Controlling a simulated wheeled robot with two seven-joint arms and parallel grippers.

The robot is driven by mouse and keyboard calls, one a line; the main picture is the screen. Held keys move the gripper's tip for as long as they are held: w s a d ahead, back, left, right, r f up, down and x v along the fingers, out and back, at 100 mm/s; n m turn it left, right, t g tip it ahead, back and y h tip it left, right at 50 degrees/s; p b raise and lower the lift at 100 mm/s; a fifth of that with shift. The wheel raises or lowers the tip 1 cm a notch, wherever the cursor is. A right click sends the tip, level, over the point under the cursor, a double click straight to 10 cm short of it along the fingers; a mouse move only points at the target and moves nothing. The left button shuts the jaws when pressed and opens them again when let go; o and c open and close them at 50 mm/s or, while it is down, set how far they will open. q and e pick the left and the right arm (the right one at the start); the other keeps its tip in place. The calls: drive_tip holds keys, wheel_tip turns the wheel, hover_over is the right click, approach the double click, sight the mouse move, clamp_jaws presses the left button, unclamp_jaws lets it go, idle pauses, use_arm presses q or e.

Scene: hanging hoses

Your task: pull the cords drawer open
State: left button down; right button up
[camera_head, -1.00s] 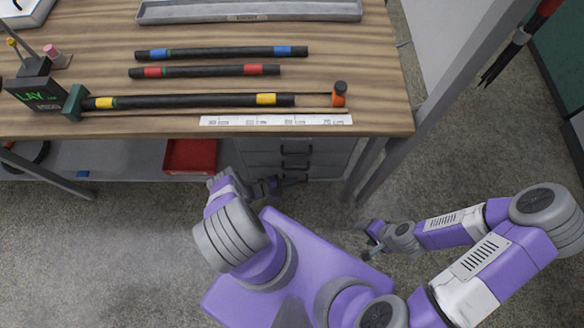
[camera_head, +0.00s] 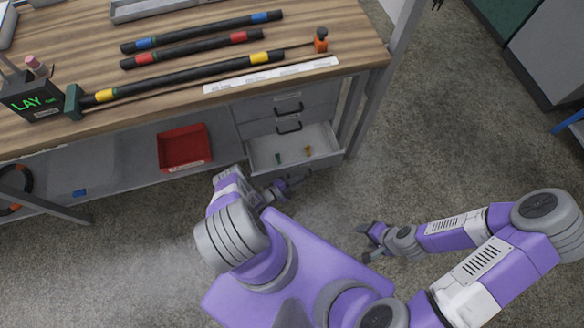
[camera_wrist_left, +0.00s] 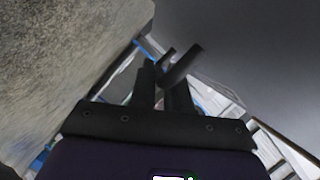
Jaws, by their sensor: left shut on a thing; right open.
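The lowest drawer (camera_head: 318,158) of the grey cabinet under the bench is pulled out, and its light inside shows in the head view. A small green thing and a small orange-yellow thing lie in it. I cannot read any label on it. My left gripper (camera_head: 290,186) is at the drawer's front and shut on its handle. In the wrist view the left fingers (camera_wrist_left: 162,83) close around the dark handle (camera_wrist_left: 183,66), beside the grey drawer front (camera_wrist_left: 245,65). My right gripper (camera_head: 369,241) is open and empty, apart from the drawer, over the floor.
Two shut drawers (camera_head: 289,113) with dark handles sit above the open one. A red bin (camera_head: 183,147) stands on the lower shelf to the left. A bench leg (camera_head: 372,105) rises close to the drawer's right. The floor (camera_head: 450,130) on the right is clear.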

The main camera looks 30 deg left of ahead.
use_arm(q)
drive_tip(key=shift+s, duration=0.1)
use_arm(e)
drive_tip(key=shift+s, duration=0.35)
use_arm(q)
drive_tip(key=c, duration=1.2)
unclamp_jaws()
drive_tip(key=shift+o, duration=0.2)
drive_tip(key=p+v, duration=0.2)
drive_tip(key=v, duration=0.5)
drive_tip(key=shift+s, duration=0.25)
use_arm(e)
drive_tip(key=shift+r, duration=0.9)
